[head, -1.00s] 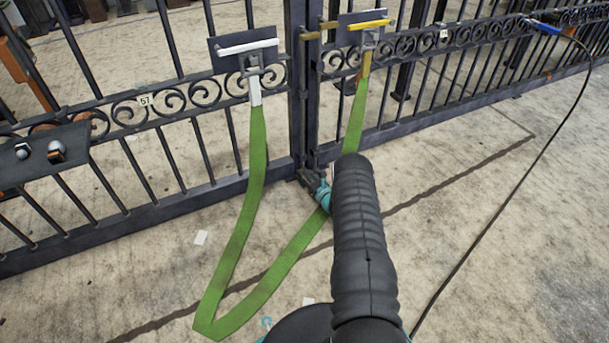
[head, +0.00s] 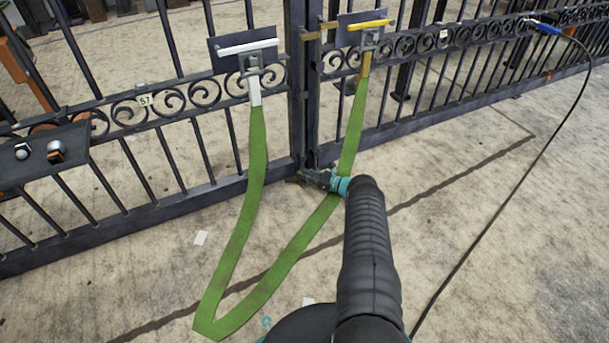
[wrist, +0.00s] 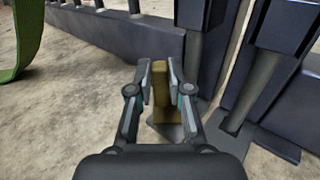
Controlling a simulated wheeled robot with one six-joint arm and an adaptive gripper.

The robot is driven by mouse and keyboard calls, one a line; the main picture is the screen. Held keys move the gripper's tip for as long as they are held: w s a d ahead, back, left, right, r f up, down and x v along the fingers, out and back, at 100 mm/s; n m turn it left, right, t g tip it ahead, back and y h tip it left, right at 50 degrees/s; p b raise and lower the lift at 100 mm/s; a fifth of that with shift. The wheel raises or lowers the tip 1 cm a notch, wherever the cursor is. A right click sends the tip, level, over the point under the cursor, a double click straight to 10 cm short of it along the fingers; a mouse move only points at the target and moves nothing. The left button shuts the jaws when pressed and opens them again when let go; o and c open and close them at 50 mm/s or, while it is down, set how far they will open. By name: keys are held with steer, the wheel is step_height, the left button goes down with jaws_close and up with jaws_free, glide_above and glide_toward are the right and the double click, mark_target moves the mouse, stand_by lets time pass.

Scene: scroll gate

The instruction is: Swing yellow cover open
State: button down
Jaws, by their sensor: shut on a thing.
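My gripper (wrist: 160,85) is shut on an upright ochre-yellow block (wrist: 161,92) low by the gate's foot; I cannot tell if this block is the cover. In the head view my gripper (head: 308,178) is beside the base of the middle gate post, and the block is hidden there. Higher on the right gate leaf, a dark plate (head: 350,32) carries a yellow bar (head: 369,25), well above my gripper. A matching dark plate on the left leaf carries a white bar (head: 247,47).
A green strap (head: 240,235) hangs in a loop between both plates, passing close behind my wrist. The dark middle post (head: 298,90) stands by my gripper. A black cable (head: 500,215) runs down at right. A dark shelf (head: 45,155) is at left. Open floor lies in front.

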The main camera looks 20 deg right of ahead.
steer(key=shift+n+g+y, duration=0.4)
steer(key=shift+y, duration=0.1)
stand_by(0.3)
steer(key=c, duration=1.1)
jaws_free()
steer(key=shift+d, duration=0.1)
steer(key=shift+v, duration=3.85)
steer(key=shift+r, duration=0.1)
